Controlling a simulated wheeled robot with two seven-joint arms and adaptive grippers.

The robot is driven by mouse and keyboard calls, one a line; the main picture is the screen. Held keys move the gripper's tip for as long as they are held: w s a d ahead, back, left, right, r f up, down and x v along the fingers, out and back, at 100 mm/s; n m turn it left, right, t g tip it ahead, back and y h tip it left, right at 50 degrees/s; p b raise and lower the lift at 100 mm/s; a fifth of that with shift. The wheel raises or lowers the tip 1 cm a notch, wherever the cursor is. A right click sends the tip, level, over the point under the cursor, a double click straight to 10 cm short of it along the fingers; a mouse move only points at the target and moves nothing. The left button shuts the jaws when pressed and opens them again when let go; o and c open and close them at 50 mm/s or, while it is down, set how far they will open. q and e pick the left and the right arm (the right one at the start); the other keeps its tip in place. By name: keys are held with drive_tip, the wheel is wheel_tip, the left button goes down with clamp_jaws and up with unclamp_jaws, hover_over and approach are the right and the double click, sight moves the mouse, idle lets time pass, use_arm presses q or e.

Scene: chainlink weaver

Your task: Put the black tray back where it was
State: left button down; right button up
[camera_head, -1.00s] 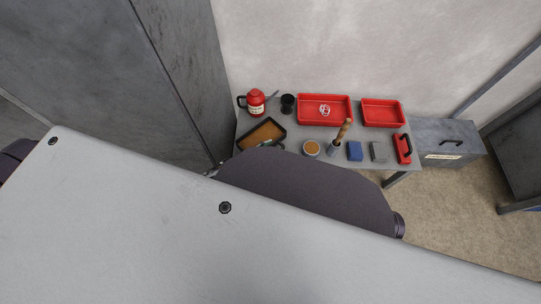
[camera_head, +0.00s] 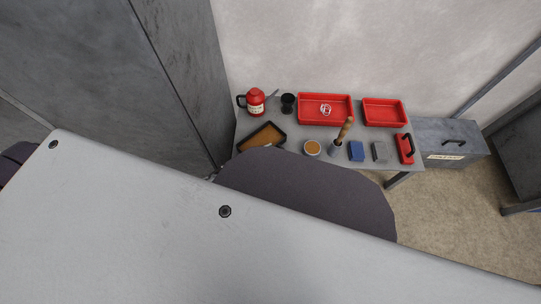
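The black tray (camera_head: 262,138), with an orange-brown inside, is at the left front of a grey table (camera_head: 296,134) against the wall. No gripper fingers show in this view. I cannot tell whether a gripper touches the tray.
The table also holds a red jug (camera_head: 256,102), a black cup (camera_head: 288,103), two red trays (camera_head: 339,118) (camera_head: 383,112), a bowl (camera_head: 312,148), a wooden-handled brush (camera_head: 346,130), and a blue block (camera_head: 356,151). A grey cabinet (camera_head: 180,70) stands left; a metal box (camera_head: 450,140) right.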

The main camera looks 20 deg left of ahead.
use_arm(q)
drive_tip(key=c, duration=0.7)
unclamp_jaws()
drive_tip(key=shift+f, duration=0.1)
drive_tip(key=shift+c, duration=0.2)
drive_tip(key=shift+s, duration=0.15)
use_arm(e)
drive_tip(key=shift+r, duration=0.1)
use_arm(q)
drive_tip(key=shift+s+a, duration=0.15)
drive_tip(key=shift+p+v, duration=0.65)
drive_tip(key=shift+v, duration=0.7)
drive_tip(key=p, duration=0.3)
approach(265, 158)
drive_tip(key=shift+r, duration=1)
drive_tip(key=shift+s+d, duration=0.1)
drive_tip(key=shift+d, duration=0.35)
use_arm(e)
wheel_tip(265, 158, up, 9)
drive_tip(key=d+g+h, duration=0.1)
drive_tip(key=d, duration=0.1)
drive_tip(key=shift+n+g, duration=0.3)
drive_tip(key=shift+n, duration=0.1)
